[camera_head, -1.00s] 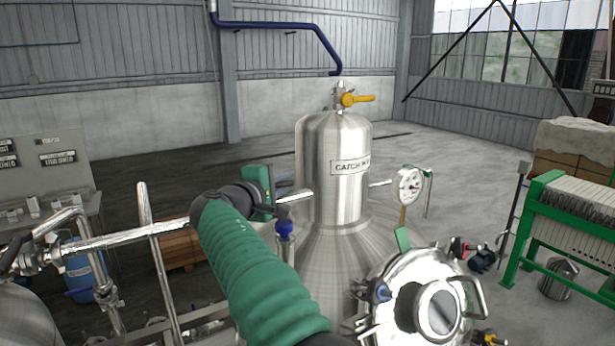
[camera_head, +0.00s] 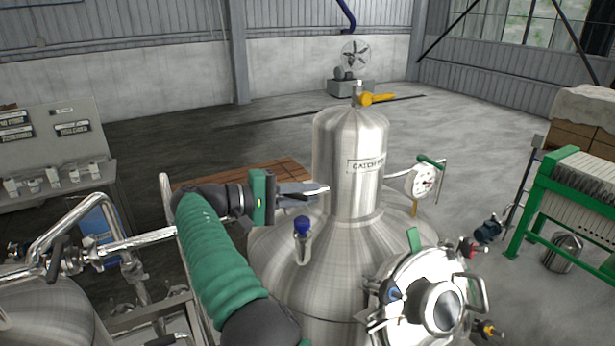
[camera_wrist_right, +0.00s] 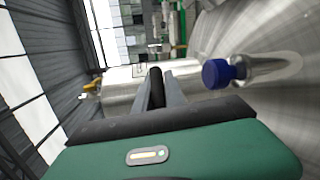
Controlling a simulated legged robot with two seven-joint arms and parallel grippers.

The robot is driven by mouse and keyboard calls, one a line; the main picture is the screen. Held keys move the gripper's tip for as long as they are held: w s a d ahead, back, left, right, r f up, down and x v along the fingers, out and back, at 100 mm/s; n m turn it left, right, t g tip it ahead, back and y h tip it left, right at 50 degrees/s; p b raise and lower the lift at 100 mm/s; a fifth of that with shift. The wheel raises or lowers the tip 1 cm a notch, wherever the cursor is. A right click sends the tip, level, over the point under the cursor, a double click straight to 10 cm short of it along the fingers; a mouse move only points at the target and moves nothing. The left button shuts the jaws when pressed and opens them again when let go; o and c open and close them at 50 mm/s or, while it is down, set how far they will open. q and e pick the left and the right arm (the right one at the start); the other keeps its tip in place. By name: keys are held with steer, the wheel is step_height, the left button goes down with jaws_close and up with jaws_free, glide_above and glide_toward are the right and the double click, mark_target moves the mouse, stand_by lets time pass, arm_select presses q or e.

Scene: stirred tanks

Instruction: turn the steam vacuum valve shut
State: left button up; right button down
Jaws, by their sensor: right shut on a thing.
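My right gripper (camera_head: 292,189) reaches right from its green palm, with its fingers close to the neck of the steel catch pot (camera_head: 350,205). In the wrist view its two grey fingers (camera_wrist_right: 158,90) are closed on a slim black handle (camera_wrist_right: 157,88). This appears to be the steam vacuum valve's handle; the valve body is hidden behind the gripper and my green-sleeved arm in the head view. A blue-capped fitting (camera_head: 302,226) stands on the pot's shoulder just below the fingers and shows beside them in the wrist view (camera_wrist_right: 216,73). My left gripper is out of view.
A pressure gauge (camera_head: 422,181) and a yellow-handled valve (camera_head: 377,98) are on the pot. A round hatch (camera_head: 436,303) sits in front. A steel pipe (camera_head: 145,241) runs from the left towards my arm. A green filter press (camera_head: 545,195) stands at right.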

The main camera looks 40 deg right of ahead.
steer(key=shift+a+f+g, duration=0.1)
steer(key=shift+a+g, duration=0.05)
steer(key=shift+g, duration=0.15)
steer(key=shift+s, duration=0.1)
steer(key=c, duration=1.7)
jaws_free()
steer(key=shift+w, duration=0.2)
steer(key=shift+w, duration=0.1)
